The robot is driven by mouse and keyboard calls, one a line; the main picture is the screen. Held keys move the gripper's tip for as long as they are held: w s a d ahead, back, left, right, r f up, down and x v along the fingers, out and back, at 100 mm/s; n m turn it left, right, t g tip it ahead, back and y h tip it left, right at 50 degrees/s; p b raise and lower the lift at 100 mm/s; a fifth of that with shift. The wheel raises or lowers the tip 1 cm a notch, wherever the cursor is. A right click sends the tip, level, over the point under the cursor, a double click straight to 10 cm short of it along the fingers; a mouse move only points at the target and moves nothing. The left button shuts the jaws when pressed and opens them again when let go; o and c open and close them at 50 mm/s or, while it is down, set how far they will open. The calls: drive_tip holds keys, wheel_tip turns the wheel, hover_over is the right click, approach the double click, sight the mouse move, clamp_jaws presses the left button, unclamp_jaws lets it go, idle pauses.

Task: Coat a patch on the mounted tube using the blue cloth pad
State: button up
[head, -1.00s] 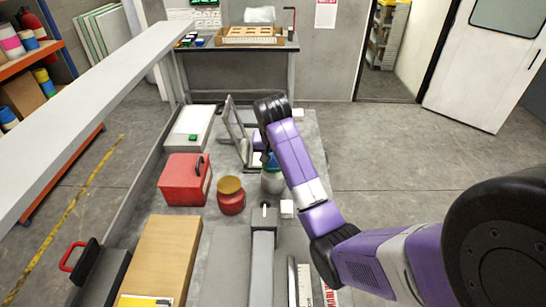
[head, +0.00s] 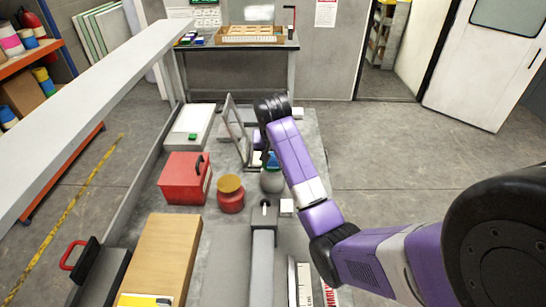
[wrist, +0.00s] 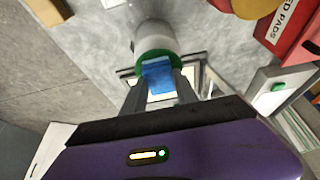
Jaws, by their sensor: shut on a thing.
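My gripper (wrist: 158,92) is shut on the blue cloth pad (wrist: 158,77) in the wrist view. The pad's front end overlaps the green rim of a pale round container (wrist: 155,42); I cannot tell whether it touches or dips in. In the head view the blue pad (head: 272,160) shows just above the grey container (head: 271,182), partly behind my purple arm. A long grey bar (head: 263,270), which looks like the mounted tube, runs from a grey block toward the bottom edge. My gripper is beyond its far end.
A red jar with a yellow-brown lid (head: 230,195) and a red box (head: 184,180) stand left of the container. An upright grey frame (head: 236,130) stands behind. A wooden board (head: 160,255) lies at lower left. A small white block (head: 287,208) sits near the bar.

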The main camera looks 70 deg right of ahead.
sight(273, 159)
drive_tip(key=shift+r, duration=3.35)
